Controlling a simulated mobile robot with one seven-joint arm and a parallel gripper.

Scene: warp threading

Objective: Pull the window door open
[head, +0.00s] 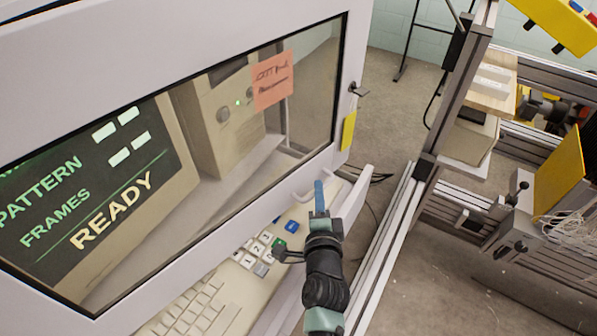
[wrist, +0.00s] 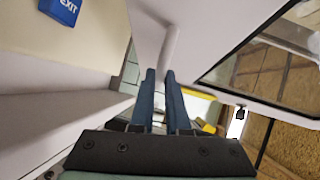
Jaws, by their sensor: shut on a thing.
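The window door has a pale frame (head: 180,36) around a large glass pane and fills the left of the head view. Its pale handle (head: 303,194) is near the lower right corner of the frame. My gripper (head: 319,190) is at this handle, with its blue fingers pointing up. In the wrist view, the fingers (wrist: 159,75) are shut on the handle (wrist: 171,45), which extends away beyond the fingertips. The fingers partly hide the handle. Through the glass shows a screen (head: 95,190) reading "PATTERN FRAMES READY".
A keyboard (head: 190,308) and several keys lie below the door's lower edge, left of my arm. A metal rail (head: 388,240) runs close on the right. A machine frame (head: 500,205) with a yellow panel (head: 560,172) stands farther right. Floor shows between.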

